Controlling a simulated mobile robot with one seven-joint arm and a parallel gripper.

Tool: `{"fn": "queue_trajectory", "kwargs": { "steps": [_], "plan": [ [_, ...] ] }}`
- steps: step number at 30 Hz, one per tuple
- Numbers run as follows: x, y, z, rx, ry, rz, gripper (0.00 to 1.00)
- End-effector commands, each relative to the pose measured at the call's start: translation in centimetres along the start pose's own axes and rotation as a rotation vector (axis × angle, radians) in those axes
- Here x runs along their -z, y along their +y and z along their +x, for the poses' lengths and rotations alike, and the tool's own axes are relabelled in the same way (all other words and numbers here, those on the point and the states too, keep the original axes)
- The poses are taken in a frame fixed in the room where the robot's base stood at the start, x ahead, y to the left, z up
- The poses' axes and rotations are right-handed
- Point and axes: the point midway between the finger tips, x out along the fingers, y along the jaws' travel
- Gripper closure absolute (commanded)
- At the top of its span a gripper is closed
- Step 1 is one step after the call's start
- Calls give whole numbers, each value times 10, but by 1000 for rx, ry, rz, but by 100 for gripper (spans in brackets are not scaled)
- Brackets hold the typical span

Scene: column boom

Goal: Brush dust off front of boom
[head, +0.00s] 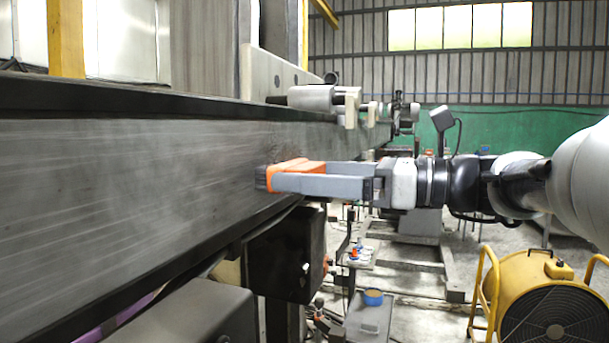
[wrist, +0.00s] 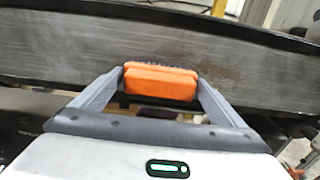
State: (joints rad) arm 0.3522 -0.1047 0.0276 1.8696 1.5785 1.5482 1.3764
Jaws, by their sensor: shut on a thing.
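The boom (head: 130,190) is a long grey metal beam with streaks along its front face, running from the left foreground away to the middle in the head view. It also spans the wrist view (wrist: 55,55). My gripper (head: 270,182) reaches in from the right and is shut on an orange brush (head: 298,168). The brush's dark bristles (head: 261,178) point at the boom's front face and appear to touch it. In the wrist view the orange brush (wrist: 160,82) sits between both fingers, with bristles just showing beyond it. A darker, dusty-looking patch (wrist: 180,45) lies on the face beyond the brush.
A yellow fan (head: 550,295) stands at the lower right. A dark box (head: 288,255) hangs below the boom. A small stand with bottles (head: 357,254) and a grey cabinet with a blue bowl (head: 370,318) stand below. Rollers (head: 312,97) sit along the boom's top.

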Motion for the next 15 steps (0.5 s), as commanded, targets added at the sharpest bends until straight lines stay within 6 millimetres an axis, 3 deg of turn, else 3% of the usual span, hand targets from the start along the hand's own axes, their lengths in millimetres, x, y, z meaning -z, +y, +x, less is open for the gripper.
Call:
{"fn": "queue_trajectory", "kwargs": {
  "steps": [15],
  "plan": [
    [-1,0,10,-1,-1,0,24]
  ]
}}
